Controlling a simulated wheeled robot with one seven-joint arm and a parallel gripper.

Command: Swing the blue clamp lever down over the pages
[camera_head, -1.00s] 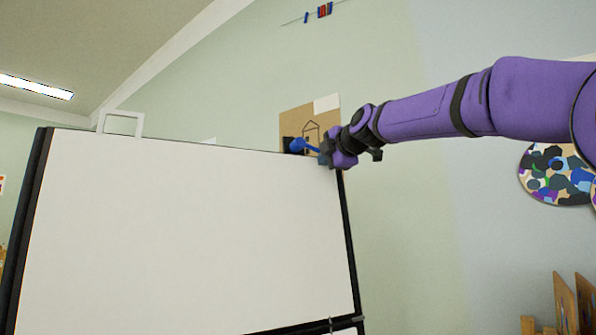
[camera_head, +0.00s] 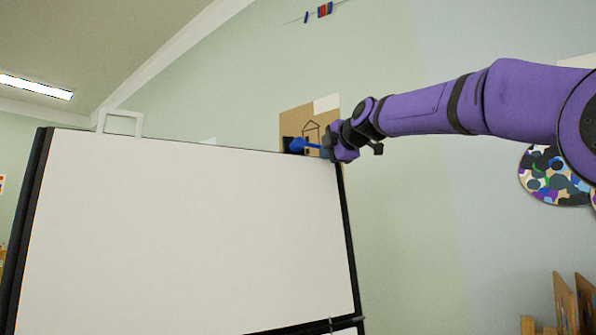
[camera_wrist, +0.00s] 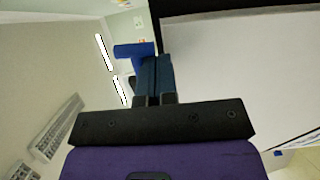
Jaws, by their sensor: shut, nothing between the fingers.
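The blue clamp lever (camera_head: 304,145) shows at the top right corner of the white pages (camera_head: 190,235), lying roughly level in the head view. In the wrist view the blue lever (camera_wrist: 128,50) is just left of my fingertips. My gripper (camera_head: 328,147) is at the lever's right end, close to or touching it; I cannot tell which. Its blue-grey fingers (camera_wrist: 154,76) are together in the wrist view with nothing between them. The pages fill the board's face, and their edge also shows in the wrist view (camera_wrist: 235,60).
The easel has a dark frame (camera_head: 30,215). A white handle-shaped bracket (camera_head: 121,122) stands at its top left. Behind the lever a brown drawing (camera_head: 296,120) hangs on the wall. A colourful palette (camera_head: 555,178) hangs at right.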

